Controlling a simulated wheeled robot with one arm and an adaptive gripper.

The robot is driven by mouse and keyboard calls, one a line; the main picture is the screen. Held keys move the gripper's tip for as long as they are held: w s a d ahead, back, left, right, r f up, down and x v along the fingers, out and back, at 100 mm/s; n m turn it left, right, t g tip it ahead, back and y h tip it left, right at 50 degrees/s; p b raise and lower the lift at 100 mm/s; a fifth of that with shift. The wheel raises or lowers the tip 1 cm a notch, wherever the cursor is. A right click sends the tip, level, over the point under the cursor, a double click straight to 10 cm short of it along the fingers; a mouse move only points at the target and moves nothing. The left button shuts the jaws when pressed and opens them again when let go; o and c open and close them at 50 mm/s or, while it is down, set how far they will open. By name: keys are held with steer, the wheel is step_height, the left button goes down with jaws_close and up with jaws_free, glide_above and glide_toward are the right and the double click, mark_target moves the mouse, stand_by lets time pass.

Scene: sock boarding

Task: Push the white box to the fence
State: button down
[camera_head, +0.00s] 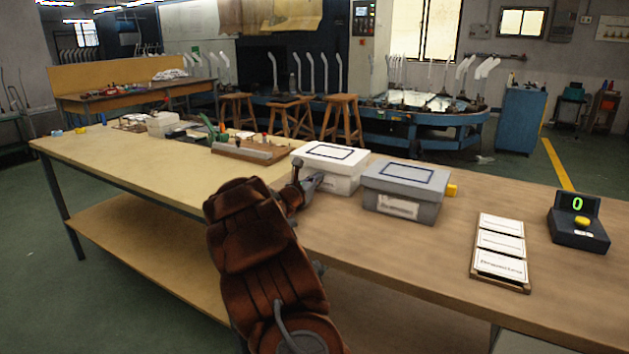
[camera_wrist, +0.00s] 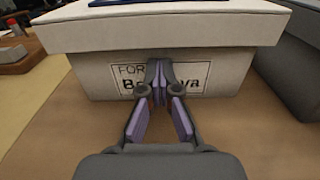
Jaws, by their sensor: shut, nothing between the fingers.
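The white box (camera_head: 334,167) stands upright on the table with its lid on and a dark-outlined rectangle on top. In the wrist view, the white box (camera_wrist: 225,73) fills the upper middle, with a partly covered printed label on its front. My gripper (camera_wrist: 158,72) is shut and empty, its fingertips at the middle of that front face below the lid rim. They look against it or very close; I cannot tell which. In the head view, my gripper (camera_head: 312,183) is at the box's near side, partly hidden by my arm. I cannot clearly make out a fence.
A grey lidded box (camera_head: 401,205) stands close to the right of the white box. A yellow block (camera_head: 451,190) shows behind it. A wooden tray (camera_head: 232,152) lies to the left. A card holder (camera_head: 503,284) and a counter reading 0 (camera_head: 578,240) are at the right.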

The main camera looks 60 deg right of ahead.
steer(key=shift+d+p, duration=0.35)
steer(key=shift+d, duration=0.7)
steer(key=shift+a+b, duration=0.3)
steer(key=shift+a, duration=0.3)
steer(key=shift+a+b, duration=0.4)
steer(key=shift+a, duration=2.05)
steer(key=shift+r, duration=0.1)
